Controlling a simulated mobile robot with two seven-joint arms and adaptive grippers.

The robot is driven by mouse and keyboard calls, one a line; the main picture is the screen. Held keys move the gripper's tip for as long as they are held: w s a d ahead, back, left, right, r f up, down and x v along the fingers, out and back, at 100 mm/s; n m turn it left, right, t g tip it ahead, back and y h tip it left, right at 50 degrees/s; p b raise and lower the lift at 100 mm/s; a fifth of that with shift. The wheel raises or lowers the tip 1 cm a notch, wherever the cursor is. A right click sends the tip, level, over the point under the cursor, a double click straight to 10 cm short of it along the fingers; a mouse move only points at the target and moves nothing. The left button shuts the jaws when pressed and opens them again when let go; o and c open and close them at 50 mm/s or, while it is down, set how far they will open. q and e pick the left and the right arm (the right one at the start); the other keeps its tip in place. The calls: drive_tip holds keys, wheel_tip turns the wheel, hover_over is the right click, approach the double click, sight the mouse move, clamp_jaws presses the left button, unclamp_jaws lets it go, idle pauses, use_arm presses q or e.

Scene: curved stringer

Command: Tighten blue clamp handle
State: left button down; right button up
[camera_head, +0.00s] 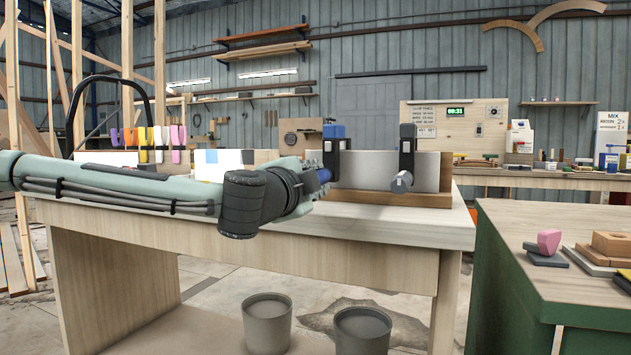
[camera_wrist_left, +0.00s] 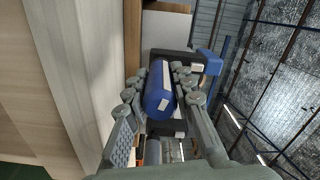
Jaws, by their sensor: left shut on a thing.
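The blue clamp handle (camera_wrist_left: 158,92) is a blue cylinder with pale markings in the left wrist view. My left gripper (camera_wrist_left: 160,82) has its fingers on both sides of it and is shut on it. In the head view only a small part of the blue handle (camera_head: 324,175) shows past my left gripper (camera_head: 316,176). The clamp's blue top (camera_head: 333,132) and black frame rise above it, over the grey board (camera_head: 362,171). My right gripper is in neither view.
A second clamp with a grey handle (camera_head: 401,182) and black top stands to the right on the same board. The workbench (camera_head: 400,222) front is clear. Two buckets (camera_head: 267,320) stand below. A green bench (camera_head: 510,285) stands at right.

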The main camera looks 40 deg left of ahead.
use_arm(q)
drive_tip(key=m, duration=0.3)
drive_tip(key=shift+m, duration=0.4)
drive_tip(key=m, duration=0.3)
drive_tip(key=shift+m, duration=0.3)
drive_tip(key=m, duration=0.7)
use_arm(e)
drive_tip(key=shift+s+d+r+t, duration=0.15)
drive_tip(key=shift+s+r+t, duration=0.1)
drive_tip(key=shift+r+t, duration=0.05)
use_arm(q)
drive_tip(key=c, duration=1.3)
unclamp_jaws()
drive_tip(key=v, duration=0.7)
drive_tip(key=shift+s, duration=0.25)
